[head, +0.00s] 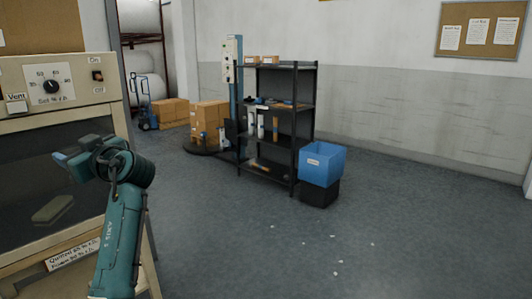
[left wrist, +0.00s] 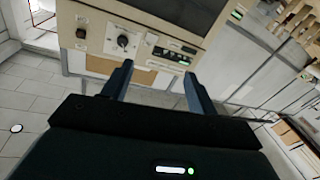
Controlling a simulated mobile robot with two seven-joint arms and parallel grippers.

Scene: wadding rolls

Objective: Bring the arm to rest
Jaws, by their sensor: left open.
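My left arm (head: 122,235) comes up from the bottom left in the head view, teal with a dark wrist. My left gripper (head: 66,162) is in front of the dark window of a beige cabinet (head: 98,66). In the left wrist view the two fingers of the left gripper (left wrist: 158,80) stand apart with nothing between them. The cabinet's dial panel (left wrist: 140,42) lies beyond the fingertips there. I cannot tell how close the fingers are to the cabinet. My right gripper is in neither view.
A greenish-grey pad (head: 53,209) shows behind the cabinet window. A black shelf rack (head: 294,140) and a blue bin (head: 322,165) stand further back. Cardboard boxes (head: 209,120) are stacked left of the rack. The grey floor (head: 420,230) at right is open, with small white scraps.

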